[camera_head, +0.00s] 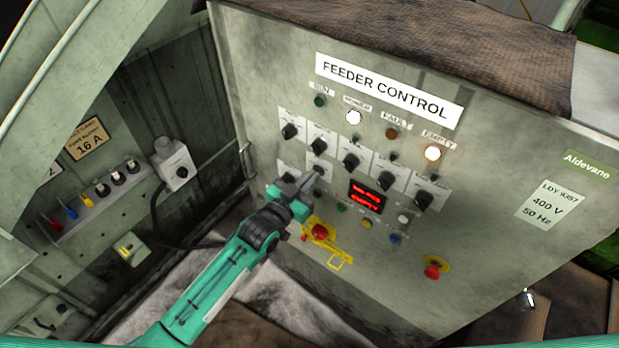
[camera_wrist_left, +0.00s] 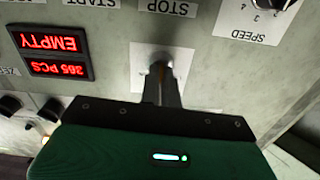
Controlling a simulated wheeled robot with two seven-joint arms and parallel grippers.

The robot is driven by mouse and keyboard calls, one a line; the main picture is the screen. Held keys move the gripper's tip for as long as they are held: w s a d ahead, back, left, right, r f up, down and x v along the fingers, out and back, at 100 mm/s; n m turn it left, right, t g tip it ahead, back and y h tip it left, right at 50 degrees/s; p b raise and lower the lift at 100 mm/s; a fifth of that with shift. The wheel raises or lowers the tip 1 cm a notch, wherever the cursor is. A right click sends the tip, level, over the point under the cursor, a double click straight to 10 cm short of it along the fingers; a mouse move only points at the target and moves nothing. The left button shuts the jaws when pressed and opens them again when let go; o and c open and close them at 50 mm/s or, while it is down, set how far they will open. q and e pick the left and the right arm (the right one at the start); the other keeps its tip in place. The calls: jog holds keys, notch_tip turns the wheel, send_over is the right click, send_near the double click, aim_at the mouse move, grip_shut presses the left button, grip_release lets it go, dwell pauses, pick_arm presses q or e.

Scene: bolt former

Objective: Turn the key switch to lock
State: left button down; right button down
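The grey feeder control panel (camera_head: 470,240) carries the key switch, which my left gripper mostly hides in the head view. In the left wrist view, which sees the panel upside down, the key switch (camera_wrist_left: 160,70) sits on a pale label plate (camera_wrist_left: 182,58). My left gripper (camera_head: 315,174) reaches the panel left of the red display. Its two fingers (camera_wrist_left: 160,90) are close together around the front of the key switch, with only a narrow gap. The key's turn position and the plate's lettering are not readable. My right gripper is not in view.
The red display (camera_head: 367,196) is right of my gripper. Dark selector knobs (camera_head: 350,162) surround it closely. Below are a red button in a yellow guard (camera_head: 320,232) and a red mushroom button (camera_head: 433,270). A grey box with a cable (camera_head: 173,163) is on the left wall.

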pick_arm(q)
jog(key=n, duration=0.9)
jog(key=shift+a+f+n, duration=0.1)
jog(key=shift+f+n, duration=0.05)
jog(key=shift+n, duration=0.15)
dwell(0.3)
jog(key=c, duration=1.6)
grip_release()
jog(key=shift+c, duration=0.2)
jog(key=b+v, duration=0.3)
jog(key=v, duration=1)
jog(key=shift+s+a, duration=0.25)
jog(key=shift+s, duration=0.05)
